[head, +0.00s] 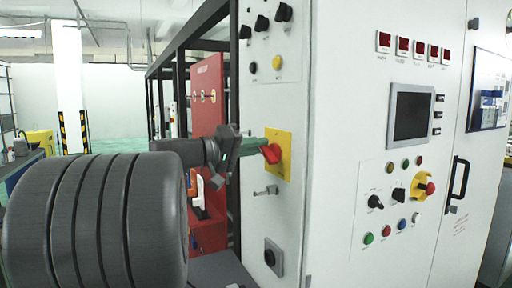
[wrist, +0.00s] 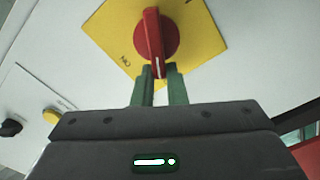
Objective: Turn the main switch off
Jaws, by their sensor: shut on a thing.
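The main switch is a red rotary handle (head: 271,153) on a yellow plate (head: 285,142), on the narrow left face of the white cabinet. In the wrist view the red handle (wrist: 152,40) sits on the yellow plate (wrist: 193,22), which appears tilted and carries partly readable dark lettering. My gripper (head: 262,147) reaches the switch from the left. Its green fingers (wrist: 160,75) are shut on the lower end of the handle, one on each side. The fingertips hide part of the handle in the head view.
The white cabinet (head: 340,150) has a dark screen (head: 411,115) and several buttons on its front. Black knobs (head: 283,13) and a yellow button (head: 277,63) sit above the switch. A small latch (head: 266,191) is below it. A red panel (head: 207,100) stands behind my arm.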

